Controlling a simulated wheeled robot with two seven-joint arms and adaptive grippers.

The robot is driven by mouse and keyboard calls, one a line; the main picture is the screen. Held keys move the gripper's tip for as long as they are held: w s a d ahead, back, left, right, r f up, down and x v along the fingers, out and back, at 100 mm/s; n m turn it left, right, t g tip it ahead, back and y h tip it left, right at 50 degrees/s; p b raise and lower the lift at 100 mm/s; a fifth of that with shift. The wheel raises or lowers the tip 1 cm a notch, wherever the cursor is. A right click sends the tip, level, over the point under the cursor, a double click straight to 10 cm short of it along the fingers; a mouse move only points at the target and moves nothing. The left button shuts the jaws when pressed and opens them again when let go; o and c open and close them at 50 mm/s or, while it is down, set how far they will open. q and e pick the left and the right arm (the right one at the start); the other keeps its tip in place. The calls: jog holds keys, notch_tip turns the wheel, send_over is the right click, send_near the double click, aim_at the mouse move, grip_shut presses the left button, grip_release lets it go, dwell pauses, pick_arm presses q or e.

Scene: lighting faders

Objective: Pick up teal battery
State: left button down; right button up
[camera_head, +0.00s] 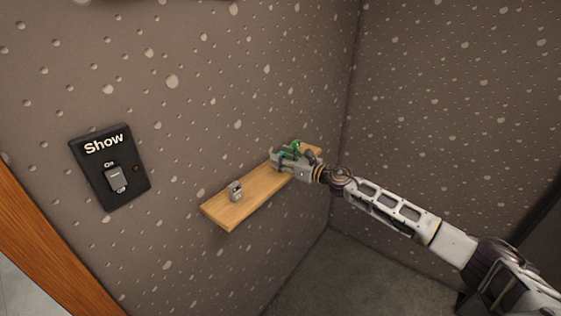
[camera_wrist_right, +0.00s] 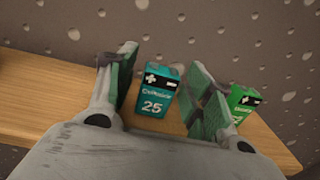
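The teal battery (camera_wrist_right: 156,92) stands upright on the wooden shelf, marked 25 with plus and minus signs on top. In the right wrist view it is between the two fingers of my right gripper (camera_wrist_right: 158,85), with a gap on each side. My right gripper is open and also shows in the head view (camera_head: 281,157), over the shelf's far half, where it mostly hides the teal battery. A green battery (camera_wrist_right: 242,100) stands just right of the right finger, partly covered by it. My left gripper is not in view.
The wooden shelf (camera_head: 236,209) is fixed to the speckled wall. A small grey object (camera_head: 235,190) stands near its front end. A black "Show" switch panel (camera_head: 110,168) is on the wall at left. The shelf between the grey object and my gripper is clear.

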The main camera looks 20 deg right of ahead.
aim_at(283, 154)
jog(key=c, duration=0.8)
jog(key=shift+r, duration=0.1)
jog(key=shift+r+p, duration=1.5)
jog(key=shift+r, duration=3.45)
